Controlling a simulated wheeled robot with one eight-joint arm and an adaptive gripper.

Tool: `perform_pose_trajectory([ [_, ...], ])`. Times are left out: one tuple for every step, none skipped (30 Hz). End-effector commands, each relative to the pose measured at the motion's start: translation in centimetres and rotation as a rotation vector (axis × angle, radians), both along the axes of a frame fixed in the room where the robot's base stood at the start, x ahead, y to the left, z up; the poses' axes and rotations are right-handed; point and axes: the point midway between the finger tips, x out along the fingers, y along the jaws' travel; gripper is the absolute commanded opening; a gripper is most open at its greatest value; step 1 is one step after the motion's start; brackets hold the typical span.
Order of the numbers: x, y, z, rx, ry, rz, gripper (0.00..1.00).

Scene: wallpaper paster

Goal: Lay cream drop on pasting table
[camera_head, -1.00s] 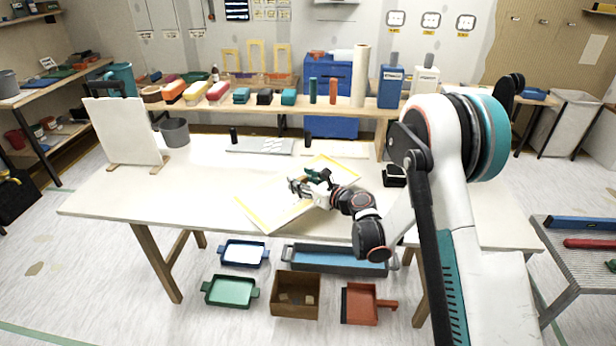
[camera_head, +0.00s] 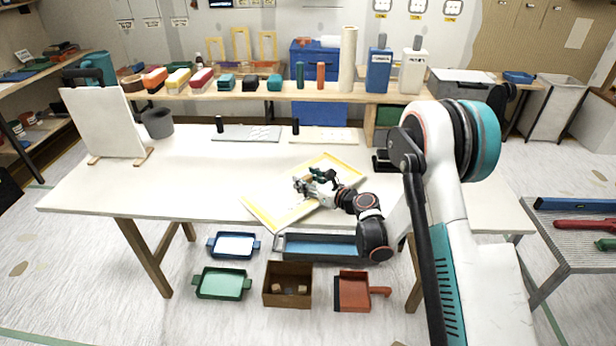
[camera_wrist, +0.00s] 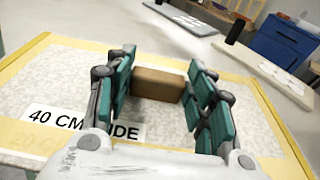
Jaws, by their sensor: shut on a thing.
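My gripper (camera_head: 314,181) is low over the yellow-edged mat (camera_head: 272,217) on the white pasting table (camera_head: 200,190). In the wrist view my gripper (camera_wrist: 160,88) has its teal fingers on both sides of a brown block (camera_wrist: 158,84) and is shut on it. A pale speckled surface (camera_wrist: 60,85) lies flat inside the yellow border, under the fingers. I cannot tell whether it is the cream drop or the mat itself. A label (camera_wrist: 80,125) reading "40 CM" is partly hidden by my gripper. A tall cream roll (camera_head: 348,60) stands on the rear shelf.
A white board on a stand (camera_head: 105,120) and a grey bucket (camera_head: 157,123) stand at the table's left. Flat plates (camera_head: 248,134) lie at its back. Trays, a brown box (camera_head: 288,290) holding small blocks, and a red dustpan (camera_head: 355,291) sit on the floor in front.

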Motion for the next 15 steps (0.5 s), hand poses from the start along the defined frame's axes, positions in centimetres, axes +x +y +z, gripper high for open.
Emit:
perform_pose_trajectory([
  [0.01, -0.01, -0.65, 0.0, 0.0, 0.0, 0.21],
  [0.01, -0.01, -0.87, 0.0, 0.0, 0.0, 0.21],
  [0.02, -0.01, -1.13, 0.0, 0.0, 0.0, 0.21],
  [0.02, -0.01, -1.28, 0.0, 0.0, 0.0, 0.21],
  [0.02, -0.01, -1.39, 0.0, 0.0, 0.0, 0.21],
  [0.01, 0.0, -1.51, 0.0, 0.0, 0.0, 0.21],
  [0.01, 0.0, -1.56, 0.0, 0.0, 0.0, 0.21],
  [0.01, -0.01, -1.59, 0.0, 0.0, 0.0, 0.21],
  [0.01, 0.0, -1.6, 0.0, 0.0, 0.0, 0.21],
  [0.0, -0.01, -1.6, 0.0, 0.0, 0.0, 0.21],
  [0.01, -0.01, -1.59, 0.0, 0.0, 0.0, 0.21],
  [0.01, -0.01, -1.58, 0.0, 0.0, 0.0, 0.21],
  [0.01, 0.0, -1.57, 0.0, 0.0, 0.0, 0.21],
  [0.01, 0.0, -1.57, 0.0, 0.0, 0.0, 0.21],
  [0.01, 0.0, -1.57, 0.0, 0.0, 0.0, 0.21],
])
